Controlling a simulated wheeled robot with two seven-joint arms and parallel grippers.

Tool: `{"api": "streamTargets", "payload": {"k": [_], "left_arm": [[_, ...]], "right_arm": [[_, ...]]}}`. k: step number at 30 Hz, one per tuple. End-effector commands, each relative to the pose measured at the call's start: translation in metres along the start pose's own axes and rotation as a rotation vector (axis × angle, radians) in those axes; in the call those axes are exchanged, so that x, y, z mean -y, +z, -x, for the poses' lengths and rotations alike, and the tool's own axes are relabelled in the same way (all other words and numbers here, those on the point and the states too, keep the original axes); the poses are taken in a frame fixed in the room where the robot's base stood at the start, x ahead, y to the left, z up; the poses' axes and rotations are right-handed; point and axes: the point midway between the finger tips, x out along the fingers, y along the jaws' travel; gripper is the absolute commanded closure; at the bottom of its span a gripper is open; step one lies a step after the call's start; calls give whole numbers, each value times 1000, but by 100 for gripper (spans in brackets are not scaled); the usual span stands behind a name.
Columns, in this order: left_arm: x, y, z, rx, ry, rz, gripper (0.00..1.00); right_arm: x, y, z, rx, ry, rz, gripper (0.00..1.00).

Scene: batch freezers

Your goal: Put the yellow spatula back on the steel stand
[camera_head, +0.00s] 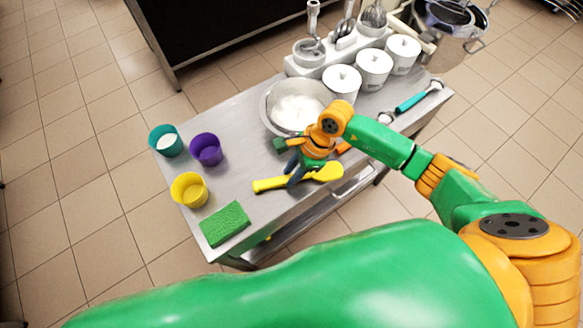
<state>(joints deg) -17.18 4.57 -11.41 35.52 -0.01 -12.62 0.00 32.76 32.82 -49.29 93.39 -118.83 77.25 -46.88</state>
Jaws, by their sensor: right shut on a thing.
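The yellow spatula (325,173) lies level at the front edge of the steel-topped table, its wide end to the right and its other end (262,185) to the left. My right gripper (295,175) points down at it, with its dark fingers shut on its middle part. I cannot tell whether the spatula touches the tabletop or is held just above it. The steel table (235,118) is the only steel stand I can make out with certainty. My left gripper is not in view.
A steel bowl (268,110) of white stuff is just behind my right gripper. Teal (163,142), purple (206,149) and yellow (189,190) cups and a green sponge (224,224) are left. White lidded jars (374,68), a utensil holder (309,55) and a teal-handled tool (412,101) are behind.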

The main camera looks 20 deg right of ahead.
Motion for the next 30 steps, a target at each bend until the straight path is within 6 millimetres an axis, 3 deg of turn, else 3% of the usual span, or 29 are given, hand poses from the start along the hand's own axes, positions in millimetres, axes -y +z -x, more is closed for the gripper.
{"api": "streamTargets", "payload": {"k": [10,11,13,14,25,30], "left_arm": [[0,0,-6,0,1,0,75],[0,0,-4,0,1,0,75],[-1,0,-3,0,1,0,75],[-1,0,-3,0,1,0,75],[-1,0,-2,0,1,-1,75],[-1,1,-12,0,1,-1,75]], "right_arm": [[0,-2,-6,0,-1,1,100],[0,-1,-4,0,-1,1,63],[0,-1,-4,1,0,1,44],[0,-1,-4,1,0,1,41],[1,0,5,1,-2,0,41],[2,-2,46,-1,-7,4,41]]}}
